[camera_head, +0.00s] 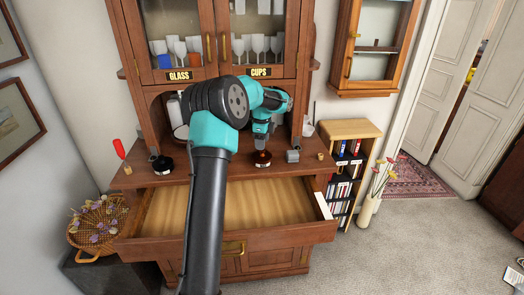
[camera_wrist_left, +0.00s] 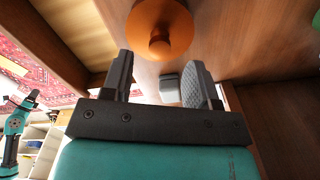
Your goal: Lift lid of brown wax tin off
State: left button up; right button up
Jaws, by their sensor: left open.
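The brown wax tin (camera_head: 262,158) stands on the cabinet's counter, small and partly covered by my left gripper in the head view. In the left wrist view its round orange-brown lid (camera_wrist_left: 178,18) shows with a small knob at the centre. My left gripper (camera_head: 262,143) points down just above the tin. Its two dark fingers (camera_wrist_left: 160,82) are apart with nothing held between them, and the lid shows beyond their tips.
An open, empty-looking drawer (camera_head: 268,203) juts out below the counter. A grey block (camera_head: 292,156) stands right of the tin, a dark round item (camera_head: 162,165) and a red-handled tool (camera_head: 119,149) to the left. Glass doors with glasses stand above. A low bookshelf (camera_head: 351,130) is at right.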

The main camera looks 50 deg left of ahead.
aim_at(262, 153)
pick_arm(q)
jog(key=shift+f, duration=2.25)
jog(key=shift+r, duration=0.1)
grip_shut()
